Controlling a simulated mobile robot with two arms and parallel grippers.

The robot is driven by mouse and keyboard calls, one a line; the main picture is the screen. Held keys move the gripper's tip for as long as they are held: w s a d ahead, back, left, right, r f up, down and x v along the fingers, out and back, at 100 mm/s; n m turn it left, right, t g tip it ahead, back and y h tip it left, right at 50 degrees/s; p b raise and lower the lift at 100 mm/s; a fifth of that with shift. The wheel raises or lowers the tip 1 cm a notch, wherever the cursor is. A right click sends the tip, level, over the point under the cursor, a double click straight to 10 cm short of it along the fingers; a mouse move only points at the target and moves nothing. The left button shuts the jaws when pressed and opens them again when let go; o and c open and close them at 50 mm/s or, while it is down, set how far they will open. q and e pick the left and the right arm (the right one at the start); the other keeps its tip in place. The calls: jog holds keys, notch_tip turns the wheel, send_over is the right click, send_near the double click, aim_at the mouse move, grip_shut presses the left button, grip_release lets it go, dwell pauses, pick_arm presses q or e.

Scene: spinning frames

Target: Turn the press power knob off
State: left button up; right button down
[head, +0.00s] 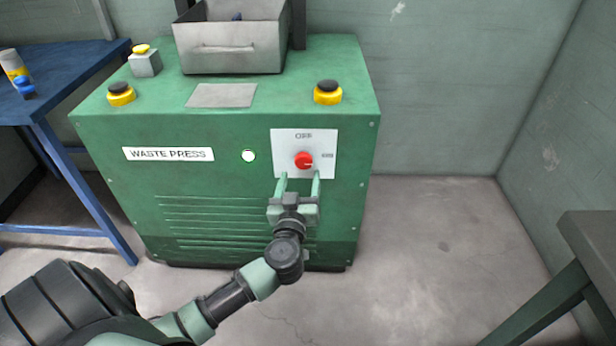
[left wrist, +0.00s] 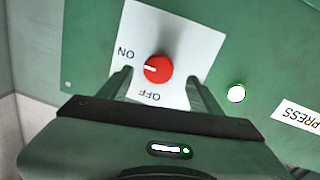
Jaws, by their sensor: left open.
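The red press power knob (head: 303,160) sits on a white plate (head: 283,142) on the front of the green waste press (head: 230,190). OFF is printed above the knob and ON to its right. The knob's white mark points right, toward ON. In the left wrist view the knob (left wrist: 158,69) appears upside down, its mark pointing left toward ON. My left gripper (head: 299,181) is open and empty just below the knob in the head view. In the left wrist view its fingers stand either side of the knob's lower area, and I cannot tell the remaining distance. My right gripper is not in view.
A round white light (head: 249,156) is left of the plate. Yellow-and-black buttons (head: 328,92) and a grey bin (head: 228,47) are on top of the press. A blue table (head: 85,70) stands left, a grey-topped table (head: 590,240) right. The floor right of the press is clear.

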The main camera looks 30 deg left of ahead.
aim_at(303, 165)
pick_arm(q)
jog(key=b+x, duration=0.1)
jog(key=x, duration=0.3)
jog(key=shift+w+a, duration=0.25)
jog(key=shift+w, duration=0.25)
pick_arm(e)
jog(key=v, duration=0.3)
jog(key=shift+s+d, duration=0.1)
pick_arm(q)
jog(key=c, duration=1.4)
